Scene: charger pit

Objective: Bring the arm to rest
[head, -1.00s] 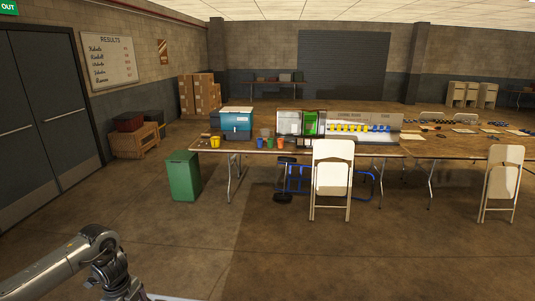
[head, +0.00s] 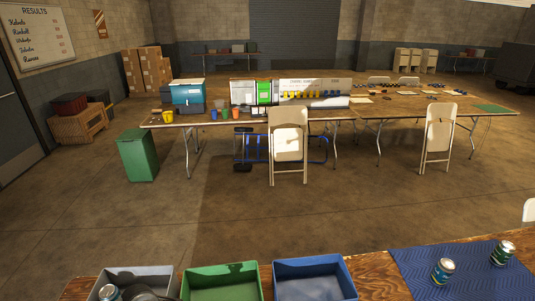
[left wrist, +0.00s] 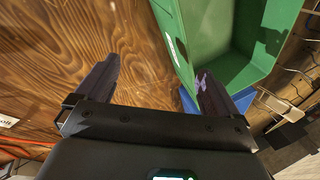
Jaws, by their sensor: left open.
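My left gripper (left wrist: 158,85) fills the lower middle of the left wrist view. Its two dark fingers are spread wide apart with nothing between them. Brown wood grain lies beyond the fingers. The right finger is close to the side of a green bin (left wrist: 182,45) in that picture; whether they touch I cannot tell. The left gripper cannot be made out in the head view. My right gripper is in neither current view.
Open floor lies beyond.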

